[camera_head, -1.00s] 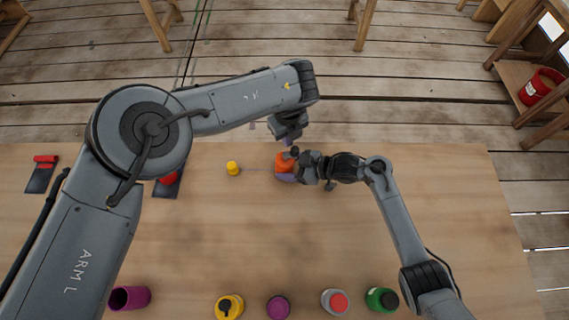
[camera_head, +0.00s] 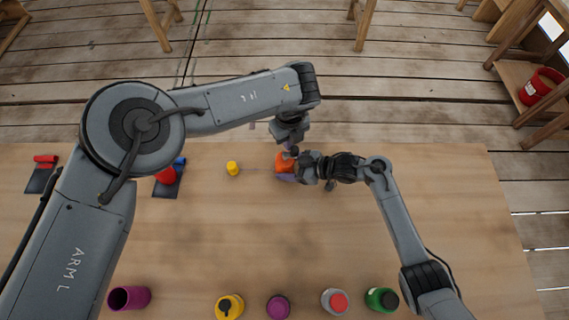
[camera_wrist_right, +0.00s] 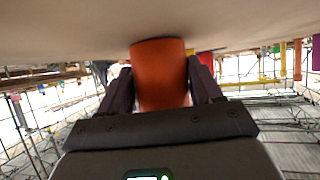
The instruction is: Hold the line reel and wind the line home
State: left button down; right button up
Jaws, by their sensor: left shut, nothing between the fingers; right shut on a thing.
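The line reel (camera_head: 283,164) is orange and stands on the table at its far side. In the right wrist view it is an orange cylinder (camera_wrist_right: 160,75) between two dark purple fingers. My right gripper (camera_head: 292,166) reaches in from the right and is shut on the reel. My left gripper (camera_head: 291,150) points down at the reel's far right edge, close above it; it is shut and empty. The grippers partly hide the reel, and I cannot tell whether the left one touches it. A small yellow peg (camera_head: 233,168) stands left of the reel. No line shows between them now.
Dark trays with red and blue things (camera_head: 168,178) and with a red thing (camera_head: 45,160) lie at the left. A purple cup (camera_head: 129,298), a yellow bottle (camera_head: 229,306) and several other containers line the near edge. The wooden table's middle (camera_head: 250,235) is clear.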

pick_arm(q)
jog(key=shift+s+d, duration=0.65)
jog(key=shift+s, duration=0.1)
dwell(1.1)
jog(key=shift+w, duration=0.3)
jog(key=shift+r, duration=0.1)
notch_tip(320, 180, up, 7)
dwell(0.8)
jog(key=shift+w, duration=0.1)
dwell(0.4)
jog(key=shift+w+f, duration=0.3)
jog(key=shift+f, duration=0.75)
jog(key=shift+w+f, duration=0.25)
jog(key=shift+f, duration=0.75)
jog(key=shift+f, duration=0.15)
dwell(1.1)
